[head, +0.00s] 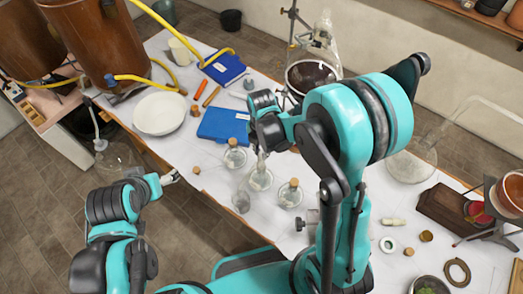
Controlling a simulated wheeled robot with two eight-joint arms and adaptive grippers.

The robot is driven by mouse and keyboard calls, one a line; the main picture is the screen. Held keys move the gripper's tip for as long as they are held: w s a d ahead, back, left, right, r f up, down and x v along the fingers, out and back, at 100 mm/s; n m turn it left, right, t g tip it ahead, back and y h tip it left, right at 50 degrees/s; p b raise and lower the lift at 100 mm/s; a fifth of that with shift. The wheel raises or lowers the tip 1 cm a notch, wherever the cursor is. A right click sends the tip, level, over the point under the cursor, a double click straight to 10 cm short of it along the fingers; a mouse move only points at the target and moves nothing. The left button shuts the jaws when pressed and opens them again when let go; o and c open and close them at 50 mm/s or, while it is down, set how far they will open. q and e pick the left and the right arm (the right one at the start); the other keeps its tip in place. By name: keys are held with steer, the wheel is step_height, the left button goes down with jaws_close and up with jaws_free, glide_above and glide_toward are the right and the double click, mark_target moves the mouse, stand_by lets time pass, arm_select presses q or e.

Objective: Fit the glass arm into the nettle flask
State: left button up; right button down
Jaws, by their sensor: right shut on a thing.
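My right gripper (262,148) reaches over the middle of the white table and is shut at the neck of a small clear flask (260,180); its fingers partly hide the neck. Similar flasks with cork stoppers stand beside it, one behind (235,158) and one to the right (289,196). I cannot tell which is the nettle flask. A long clear glass tube (485,110) at the right edge may be the glass arm, but I cannot be sure. My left gripper (172,178) is off the table's front left edge, apart from the flasks; its finger opening is unclear.
A white plate (159,113), blue books (222,126) and a small cork (196,170) lie on the left of the table. A stand with a dark round vessel (312,75) is behind. A wooden box (443,207) and small dishes crowd the right.

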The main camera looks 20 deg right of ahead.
steer(key=shift+f+b, duration=0.3)
steer(key=shift+b, duration=0.1)
stand_by(1.4)
steer(key=c, duration=0.9)
jaws_free()
steer(key=shift+r, duration=0.1)
step_height(320, 180, up, 7)
steer(key=p, duration=0.4)
steer(key=shift+p, duration=0.4)
